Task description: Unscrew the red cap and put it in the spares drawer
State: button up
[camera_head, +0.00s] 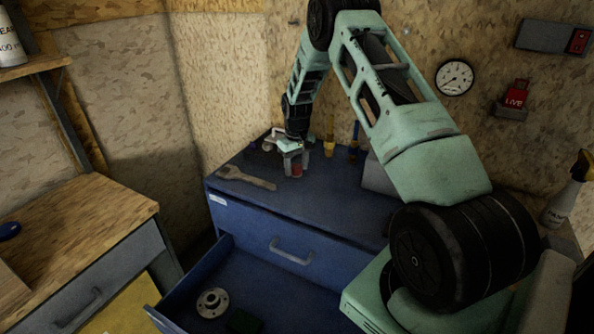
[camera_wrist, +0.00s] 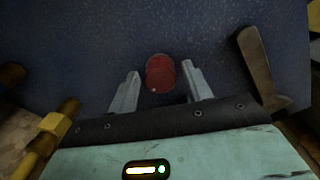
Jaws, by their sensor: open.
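The red cap (camera_head: 297,170) is upright on the blue cabinet top, partly hidden behind my gripper's fingers. In the wrist view the red cap (camera_wrist: 160,73) shows round, between the fingertips. My gripper (camera_head: 296,162) points down over it; in the wrist view my gripper (camera_wrist: 160,86) is open, with a finger on either side and a gap to each. What the cap sits on is hidden. A blue drawer (camera_head: 175,307) of the cabinet is pulled open at the front, holding a metal flange (camera_head: 212,302) and a dark block (camera_head: 243,320). No readable label confirms which drawer it is.
A wrench (camera_head: 247,179) lies left of the cap, and shows in the wrist view (camera_wrist: 258,65). A yellow-handled tool (camera_head: 329,140) and a grey box (camera_head: 378,177) stand behind and right. A wooden bench (camera_head: 85,225) is at left.

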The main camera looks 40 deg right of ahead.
jog(key=m, duration=0.5)
jog(key=shift+m, duration=0.4)
jog(key=m+p, duration=0.1)
jog(key=m, duration=0.5)
jog(key=shift+m, duration=0.3)
jog(key=c, duration=1)
jog(key=n+b, duration=0.1)
jog(key=n, duration=0.2)
jog(key=shift+n, duration=0.3)
jog(key=n, duration=1)
jog(key=shift+n, duration=0.3)
jog(key=n, duration=0.5)
